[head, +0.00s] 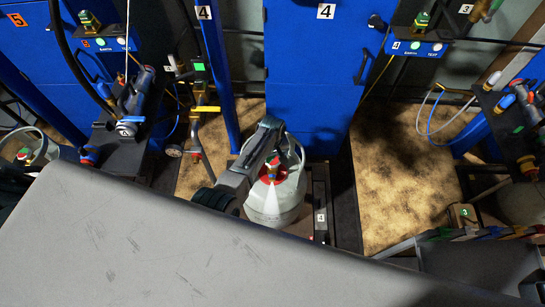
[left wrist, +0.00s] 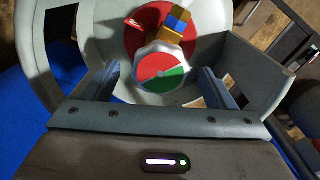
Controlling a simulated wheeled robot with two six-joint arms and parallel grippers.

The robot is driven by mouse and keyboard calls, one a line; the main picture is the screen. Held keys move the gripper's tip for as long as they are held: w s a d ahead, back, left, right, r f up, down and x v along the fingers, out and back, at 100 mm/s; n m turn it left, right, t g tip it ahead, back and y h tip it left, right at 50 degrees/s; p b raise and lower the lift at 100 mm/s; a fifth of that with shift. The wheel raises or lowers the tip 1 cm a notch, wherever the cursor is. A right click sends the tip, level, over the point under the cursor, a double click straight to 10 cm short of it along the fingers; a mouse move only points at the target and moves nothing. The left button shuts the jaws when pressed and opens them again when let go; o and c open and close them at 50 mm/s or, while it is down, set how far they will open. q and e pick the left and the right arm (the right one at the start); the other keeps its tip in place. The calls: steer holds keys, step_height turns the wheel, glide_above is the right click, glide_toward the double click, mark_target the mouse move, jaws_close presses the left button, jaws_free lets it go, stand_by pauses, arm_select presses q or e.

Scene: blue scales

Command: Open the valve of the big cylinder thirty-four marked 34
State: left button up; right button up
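A big light-grey cylinder (head: 275,205) with a red top stands upright below the blue panel marked 4 in the head view. I cannot read the number 34 on it. Its valve handwheel (left wrist: 160,78), with red, green and pale sectors, faces the left wrist camera; a brass valve body (left wrist: 172,38) with a blue part is behind it. My left gripper (head: 268,158) is over the cylinder top inside its collar. In the left wrist view the two fingers (left wrist: 163,85) stand apart on either side of the handwheel, with gaps on both sides. My right gripper is out of view.
The cylinder's collar (left wrist: 235,95) closely surrounds the valve and my fingers. A blue post (head: 222,80) rises left of it and a blue cabinet (head: 310,110) stands behind. More cylinders, hoses and a black stand (head: 120,140) are at left.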

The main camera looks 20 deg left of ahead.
mark_target(272, 159)
arm_select(q)
step_height(272, 159, up, 11)
stand_by(0.7)
steer(key=shift+f, duration=0.1)
